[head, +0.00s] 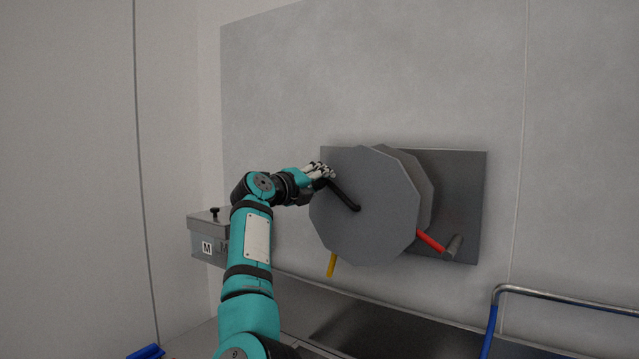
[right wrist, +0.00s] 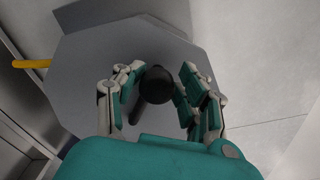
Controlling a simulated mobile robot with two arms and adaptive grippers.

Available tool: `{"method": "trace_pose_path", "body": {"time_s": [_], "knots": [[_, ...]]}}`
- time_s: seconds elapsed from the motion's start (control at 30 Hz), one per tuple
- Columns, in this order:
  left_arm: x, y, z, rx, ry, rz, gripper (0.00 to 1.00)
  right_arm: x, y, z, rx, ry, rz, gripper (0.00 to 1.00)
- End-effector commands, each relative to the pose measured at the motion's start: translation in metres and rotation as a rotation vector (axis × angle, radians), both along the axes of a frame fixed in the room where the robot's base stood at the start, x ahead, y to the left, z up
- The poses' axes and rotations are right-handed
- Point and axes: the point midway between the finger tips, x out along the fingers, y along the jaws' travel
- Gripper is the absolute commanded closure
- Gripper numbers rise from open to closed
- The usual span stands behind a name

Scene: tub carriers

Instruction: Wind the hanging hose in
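A grey many-sided hose reel (head: 375,215) is mounted on a dark wall plate (head: 468,185). A black crank (head: 345,196) runs from its middle to the upper left. A short yellow length, apparently the hose (head: 332,264), hangs below the drum; it also shows in the right wrist view (right wrist: 32,63). My right gripper (head: 325,171) is at the crank's outer end. In the right wrist view its fingers (right wrist: 160,82) are curled closely around the black crank knob (right wrist: 157,86), on both sides. My left gripper is out of view.
A red lever (head: 431,240) beside a grey cylinder (head: 453,246) is at the plate's lower right. A grey box (head: 207,243) marked M is on the left. A blue and metal rail (head: 560,297) is at lower right. The wall above is bare.

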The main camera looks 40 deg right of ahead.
Motion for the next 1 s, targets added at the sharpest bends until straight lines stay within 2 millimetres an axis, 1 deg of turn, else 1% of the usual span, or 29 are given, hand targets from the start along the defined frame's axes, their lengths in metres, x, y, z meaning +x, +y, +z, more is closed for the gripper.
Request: {"method": "trace_pose_path", "body": {"time_s": [0.03,0.1,0.33,0.47,0.57,0.8,0.9,1.0], "knots": [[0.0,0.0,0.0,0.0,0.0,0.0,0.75,0.0,0.0,0.0,0.0,0.0,0.0,0.53],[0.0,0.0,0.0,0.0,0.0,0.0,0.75,0.0,0.0,0.0,0.0,0.0,0.0,0.45],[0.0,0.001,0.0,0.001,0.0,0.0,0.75,0.0,-0.001,0.0,0.0,0.0,0.0,0.45],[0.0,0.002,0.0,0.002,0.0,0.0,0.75,-0.001,0.006,0.0,0.0,-0.001,0.001,0.45],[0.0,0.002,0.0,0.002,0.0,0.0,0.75,-0.005,0.021,0.0,0.001,-0.002,0.004,0.45],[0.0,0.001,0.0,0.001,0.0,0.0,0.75,-0.019,0.071,-0.001,0.001,0.0,0.004,0.45],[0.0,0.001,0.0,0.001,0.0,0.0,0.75,-0.025,0.089,0.0,0.001,-0.001,0.004,0.45],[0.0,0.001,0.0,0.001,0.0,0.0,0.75,-0.029,0.103,0.0,0.0,0.0,0.002,0.45]]}}
